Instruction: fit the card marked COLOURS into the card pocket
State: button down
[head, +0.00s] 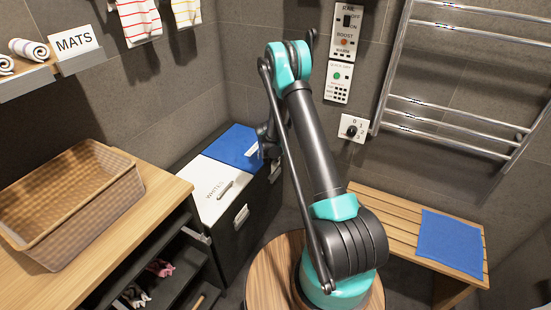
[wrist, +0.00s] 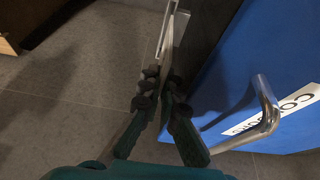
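My gripper (wrist: 158,88) has its fingertips close together on a thin pale card (wrist: 165,108), seen nearly edge-on, so its marking cannot be read. In the wrist view the metal-framed card pocket (wrist: 177,35) stands just beyond the fingertips, on the dark front of the blue-lidded bin. Card and pocket overlap in this view, and I cannot tell whether the card is inside it. In the head view my gripper (head: 266,142) is beside this bin, partly hidden by my arm. The pocket (head: 275,170) shows there on the bin's front.
The blue lid (head: 232,144) has a bar handle and a partly hidden label beginning "CO". The white-lidded bin (head: 212,182) stands beside it. A wicker basket (head: 70,205) is on the wooden counter at left. A slatted bench (head: 380,212) with a blue mat is at right.

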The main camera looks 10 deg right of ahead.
aim_at(276, 165)
jog(key=shift+f, duration=2)
jog(key=c, duration=1.6)
grip_release()
jog(key=shift+c, duration=0.2)
jog(key=shift+a, duration=0.15)
jog(key=shift+r, duration=0.1)
